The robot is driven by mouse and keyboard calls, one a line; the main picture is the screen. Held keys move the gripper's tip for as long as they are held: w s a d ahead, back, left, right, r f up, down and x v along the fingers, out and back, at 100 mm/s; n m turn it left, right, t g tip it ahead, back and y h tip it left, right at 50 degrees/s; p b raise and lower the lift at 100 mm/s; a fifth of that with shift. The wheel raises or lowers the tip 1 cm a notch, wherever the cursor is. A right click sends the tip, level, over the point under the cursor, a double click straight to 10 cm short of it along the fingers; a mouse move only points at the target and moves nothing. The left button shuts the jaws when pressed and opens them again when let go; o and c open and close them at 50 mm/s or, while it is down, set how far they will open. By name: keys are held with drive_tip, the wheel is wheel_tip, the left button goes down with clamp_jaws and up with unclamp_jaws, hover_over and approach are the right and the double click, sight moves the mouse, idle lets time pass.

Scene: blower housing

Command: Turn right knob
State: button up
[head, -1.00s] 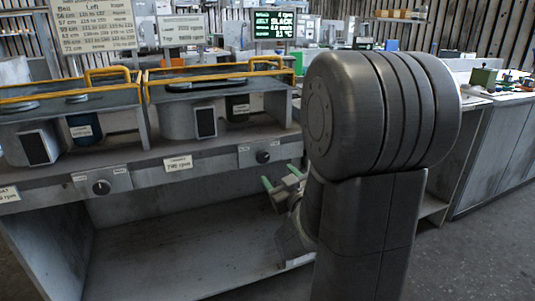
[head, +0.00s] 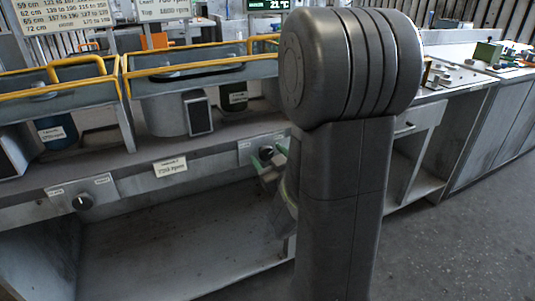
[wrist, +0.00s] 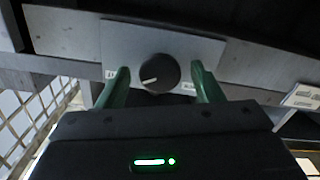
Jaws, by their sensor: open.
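The right knob (head: 266,153) is a round black dial on a grey plate at the bench's front rail. In the wrist view the knob (wrist: 158,73) shows a white pointer line aimed left and slightly down. My gripper (head: 269,158) is open, with green fingers, right in front of this knob. In the wrist view the fingertips of my gripper (wrist: 160,70) appear on either side of the knob, with gaps at both sides. I cannot tell whether the tips reach around it. The left knob (head: 83,201) sits farther left on the same rail.
Blower housings with yellow rails (head: 200,66) stand on the bench above the knobs. A white label (head: 170,166) is between the knobs. An open lower shelf (head: 170,235) lies below. My arm hides the bench to the right of the knob.

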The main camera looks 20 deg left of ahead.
drive_tip(key=c, duration=1)
drive_tip(key=shift+o, duration=0.2)
drive_tip(key=m+b, duration=0.2)
drive_tip(key=shift+f+m+b, duration=0.1)
drive_tip(key=shift+m+b, duration=0.2)
drive_tip(key=shift+m, duration=0.1)
drive_tip(key=shift+m+b, duration=0.95)
drive_tip(key=shift+m, duration=1.25)
drive_tip(key=shift+r, duration=0.2)
